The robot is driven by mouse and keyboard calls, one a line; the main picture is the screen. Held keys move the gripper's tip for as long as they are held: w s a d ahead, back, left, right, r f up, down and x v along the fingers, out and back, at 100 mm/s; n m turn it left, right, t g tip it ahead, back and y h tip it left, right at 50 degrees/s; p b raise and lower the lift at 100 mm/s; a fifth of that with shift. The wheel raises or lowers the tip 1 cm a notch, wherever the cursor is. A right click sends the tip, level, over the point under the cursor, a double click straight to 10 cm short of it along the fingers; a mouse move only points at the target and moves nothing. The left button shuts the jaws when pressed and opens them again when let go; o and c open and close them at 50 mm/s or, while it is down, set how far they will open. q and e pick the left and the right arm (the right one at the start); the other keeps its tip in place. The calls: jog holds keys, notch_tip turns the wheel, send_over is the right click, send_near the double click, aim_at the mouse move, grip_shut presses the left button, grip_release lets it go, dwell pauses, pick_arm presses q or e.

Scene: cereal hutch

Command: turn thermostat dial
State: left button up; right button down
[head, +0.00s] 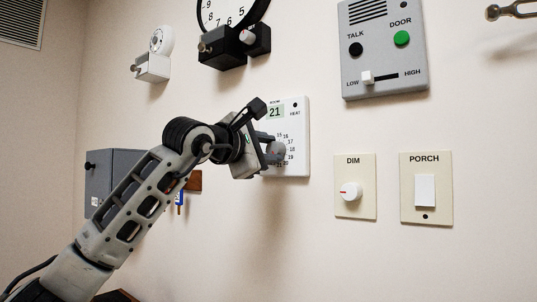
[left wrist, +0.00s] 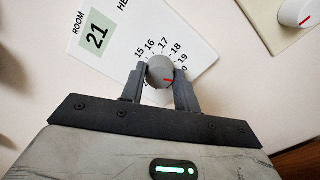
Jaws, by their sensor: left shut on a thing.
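The thermostat (head: 301,125) is a white wall panel with a small display reading 21, marked ROOM and HEAT. Its round grey dial (head: 277,151) sits low on the panel inside a printed number scale. My left gripper (head: 271,150) reaches it from the left and is shut on it. In the left wrist view the dial (left wrist: 158,72) lies between the two fingers of the left gripper (left wrist: 160,84), one on each side. The numbers past 20 are hidden by a finger. My right gripper is out of view.
Right of the thermostat are a DIM knob plate (head: 368,205) and a PORCH switch plate (head: 445,212). Above are an intercom panel (head: 410,83) and a clock (head: 228,14) with dark fittings below it. A grey box (head: 112,165) hangs behind my left arm.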

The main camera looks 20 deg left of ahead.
pick_arm(q)
jog(key=shift+f+n, duration=0.1)
jog(key=shift+n, duration=0.8)
jog(key=n+b, duration=0.1)
jog(key=n, duration=0.2)
jog(key=shift+n+b, duration=0.35)
jog(key=shift+n, duration=0.55)
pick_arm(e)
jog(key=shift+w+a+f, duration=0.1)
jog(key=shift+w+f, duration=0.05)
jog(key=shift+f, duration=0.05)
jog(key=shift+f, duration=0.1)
pick_arm(q)
jog(key=o, duration=1)
jog(key=shift+s+a, duration=0.1)
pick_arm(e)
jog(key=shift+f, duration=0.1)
